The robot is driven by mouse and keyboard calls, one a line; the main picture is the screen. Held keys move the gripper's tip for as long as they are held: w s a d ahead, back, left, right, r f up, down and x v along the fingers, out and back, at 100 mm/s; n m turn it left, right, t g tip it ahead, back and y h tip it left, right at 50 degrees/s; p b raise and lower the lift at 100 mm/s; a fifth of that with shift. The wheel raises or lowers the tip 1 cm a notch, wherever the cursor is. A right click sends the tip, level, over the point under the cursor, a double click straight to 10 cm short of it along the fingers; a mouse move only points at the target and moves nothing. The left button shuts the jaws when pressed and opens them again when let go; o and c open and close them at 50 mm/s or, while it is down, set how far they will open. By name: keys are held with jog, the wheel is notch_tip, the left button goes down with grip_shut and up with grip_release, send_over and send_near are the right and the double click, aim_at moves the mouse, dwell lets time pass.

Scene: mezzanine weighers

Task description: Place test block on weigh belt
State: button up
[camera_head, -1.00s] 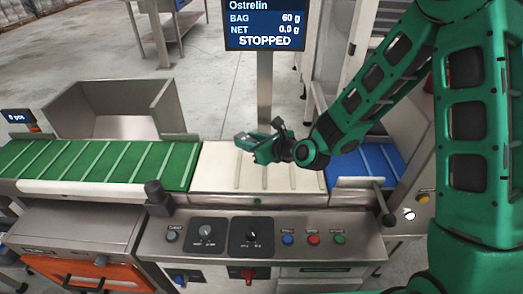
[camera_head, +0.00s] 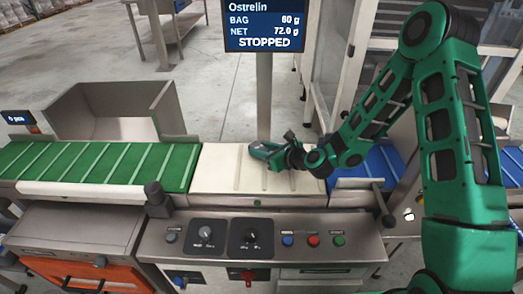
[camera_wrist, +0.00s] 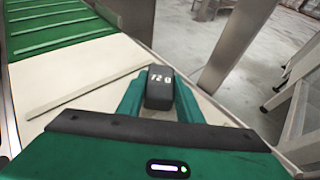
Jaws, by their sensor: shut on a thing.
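The test block (camera_wrist: 159,88) is a small dark block with light markings that look like "72 g". It sits between the green fingers of my gripper (camera_wrist: 160,100) in the wrist view. My gripper is shut on it, low over the cream weigh belt (camera_head: 222,170). In the head view my gripper (camera_head: 262,155) is at the belt's far right part, and the block is hard to make out there. Exact contact between block and belt is hidden.
A green ribbed belt (camera_head: 95,165) adjoins on the left and a blue belt (camera_head: 375,165) on the right. A metal bin (camera_head: 110,110) stands behind the green belt. The display post (camera_head: 264,95) rises behind the weigh belt. A control panel (camera_head: 255,240) is in front.

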jog(key=o, duration=1)
jog(key=shift+f, duration=0.1)
jog(key=shift+o, duration=0.2)
jog(key=v, duration=0.7)
jog(key=shift+s+d, duration=0.15)
jog(key=shift+s, duration=0.05)
jog(key=shift+s, duration=0.1)
